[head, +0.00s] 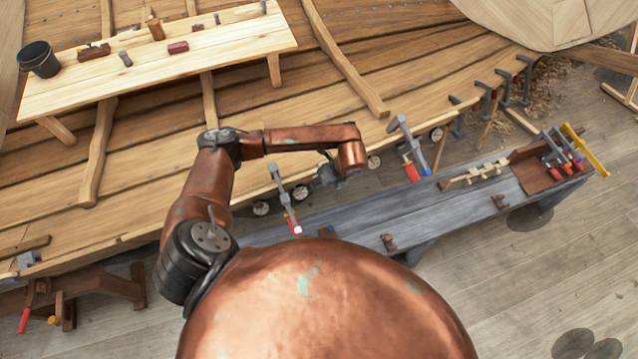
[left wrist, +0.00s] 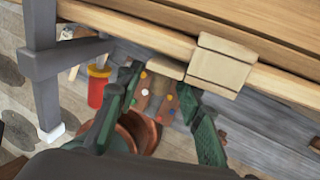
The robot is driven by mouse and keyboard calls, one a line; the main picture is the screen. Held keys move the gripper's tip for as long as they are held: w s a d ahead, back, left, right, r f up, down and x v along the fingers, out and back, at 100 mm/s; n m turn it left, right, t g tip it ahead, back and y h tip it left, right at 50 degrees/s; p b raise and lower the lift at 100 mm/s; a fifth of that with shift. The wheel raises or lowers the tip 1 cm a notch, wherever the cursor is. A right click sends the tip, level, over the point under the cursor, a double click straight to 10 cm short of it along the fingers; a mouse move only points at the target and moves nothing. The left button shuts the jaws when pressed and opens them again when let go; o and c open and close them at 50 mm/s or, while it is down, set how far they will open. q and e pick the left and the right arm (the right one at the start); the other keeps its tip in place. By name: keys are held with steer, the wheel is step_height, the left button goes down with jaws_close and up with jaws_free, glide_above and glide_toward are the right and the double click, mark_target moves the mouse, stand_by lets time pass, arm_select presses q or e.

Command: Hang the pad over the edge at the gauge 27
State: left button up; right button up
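A beige pad (left wrist: 222,66) sits folded over the plank edge in the left wrist view, part on top and part down the outer face. A smaller beige piece (left wrist: 166,68) shows beside it under the edge; I cannot tell if it belongs to the pad. My left gripper (left wrist: 158,90) has its green fingers spread, below the edge and apart from the folded pad. In the head view the left gripper (head: 326,178) is small and dark at the hull edge. Round gauges (head: 374,162) line that edge; their numbers are unreadable. My right gripper is out of view.
Clamps with red handles (head: 410,158) grip the hull edge on either side of the left gripper; one (left wrist: 98,86) shows close to its left. A grey bench (head: 350,228) with racks and clamps stands below. A plank table (head: 225,50) stands on the hull.

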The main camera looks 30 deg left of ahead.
arm_select(q)
steer(key=v, duration=1.2)
stand_by(0.3)
